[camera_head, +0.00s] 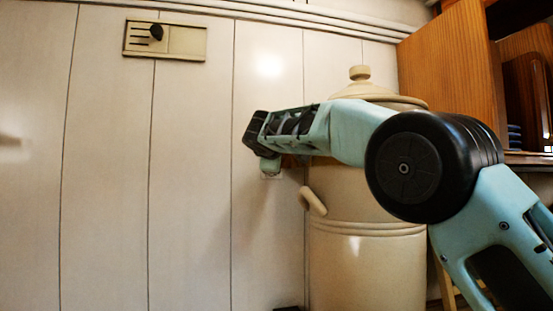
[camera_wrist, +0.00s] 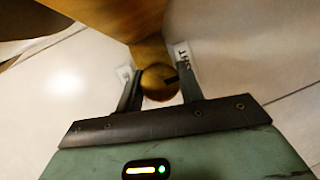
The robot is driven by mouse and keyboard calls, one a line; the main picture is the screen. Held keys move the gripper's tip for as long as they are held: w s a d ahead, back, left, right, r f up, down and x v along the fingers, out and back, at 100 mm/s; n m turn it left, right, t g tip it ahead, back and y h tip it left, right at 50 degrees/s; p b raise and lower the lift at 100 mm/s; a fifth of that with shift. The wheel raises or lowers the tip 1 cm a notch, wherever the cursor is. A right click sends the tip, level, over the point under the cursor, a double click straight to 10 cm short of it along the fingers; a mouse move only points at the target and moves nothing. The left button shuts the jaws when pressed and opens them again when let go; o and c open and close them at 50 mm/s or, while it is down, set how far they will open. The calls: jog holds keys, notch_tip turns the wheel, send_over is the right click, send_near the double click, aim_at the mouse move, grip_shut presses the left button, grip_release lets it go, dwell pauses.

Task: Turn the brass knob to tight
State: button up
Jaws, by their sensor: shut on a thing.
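The round brass knob (camera_wrist: 159,84) sits between the two fingers of my gripper (camera_wrist: 160,78) in the wrist view. The fingers are shut on its sides. A dark mark on the knob points right, toward a white label (camera_wrist: 182,52) with dark letters, partly hidden by the right finger. Another pale label (camera_wrist: 124,73) shows beside the left finger; its text is unreadable. In the head view my gripper (camera_head: 268,163) is at the white wall, left of the large cream canister, and hides the knob. A small pale plate (camera_head: 270,177) shows just below it.
The lidded cream canister (camera_head: 365,255) stands close to the right of my gripper, its side handle (camera_head: 313,201) just below. A wall panel with a dark knob (camera_head: 165,40) is at upper left. A wooden cabinet door (camera_head: 448,70) stands at right. The wall at left is clear.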

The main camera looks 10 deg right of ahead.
jog(key=shift+f, duration=0.3)
jog(key=o, duration=0.9)
jog(key=shift+d, duration=0.1)
jog(key=shift+o, duration=0.2)
jog(key=shift+r, duration=0.15)
jog(key=b+v, duration=0.6)
jog(key=v, duration=1.1)
jog(key=shift+s+b, duration=0.2)
jog(key=shift+b, duration=0.15)
